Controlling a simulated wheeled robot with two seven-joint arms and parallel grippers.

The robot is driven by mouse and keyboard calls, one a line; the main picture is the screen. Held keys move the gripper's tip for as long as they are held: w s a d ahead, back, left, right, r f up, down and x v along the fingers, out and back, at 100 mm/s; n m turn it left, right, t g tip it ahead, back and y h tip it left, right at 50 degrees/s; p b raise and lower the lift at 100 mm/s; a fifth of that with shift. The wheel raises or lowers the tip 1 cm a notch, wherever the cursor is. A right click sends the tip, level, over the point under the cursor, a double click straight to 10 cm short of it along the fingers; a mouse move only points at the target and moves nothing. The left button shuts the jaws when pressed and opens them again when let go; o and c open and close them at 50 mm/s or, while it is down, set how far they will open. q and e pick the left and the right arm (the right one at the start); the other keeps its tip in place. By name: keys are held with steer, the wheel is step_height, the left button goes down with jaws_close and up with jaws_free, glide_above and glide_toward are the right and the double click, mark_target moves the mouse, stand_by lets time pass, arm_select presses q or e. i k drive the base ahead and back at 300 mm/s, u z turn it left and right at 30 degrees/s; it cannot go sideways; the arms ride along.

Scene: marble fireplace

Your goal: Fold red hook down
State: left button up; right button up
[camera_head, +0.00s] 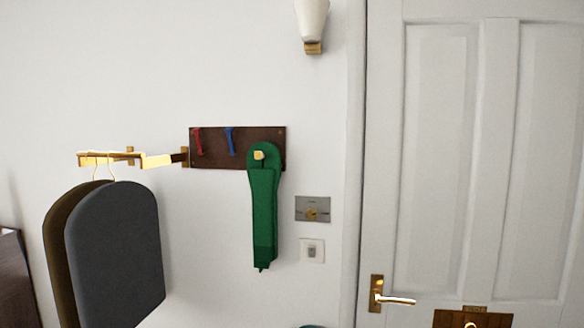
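The red hook (198,141) is on the left part of a dark brown wooden board (218,160) mounted on the white wall. A blue hook (230,141) is to its right on the same board. A green cloth-like item (263,205) hangs at the board's right end from a gold-coloured piece (259,155). The red hook is small here, and I cannot tell exactly how far it is folded. Neither of my grippers is in view.
A brass rail (158,161) juts out left of the board, with dark hanging garments (115,250) below it. A wall plate (313,209) and a switch (312,250) are right of the green item. A white door (440,150) with a brass handle (388,297) fills the right.

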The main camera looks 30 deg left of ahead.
mark_target(196, 130)
steer(key=u, duration=2.05)
steer(key=k, duration=0.85)
steer(key=u, duration=0.85)
steer(key=k, duration=0.4)
steer(key=u, duration=0.5)
steer(key=i, duration=1.55)
steer(key=z, duration=1)
steer(key=i, duration=0.95)
steer(key=z, duration=0.9)
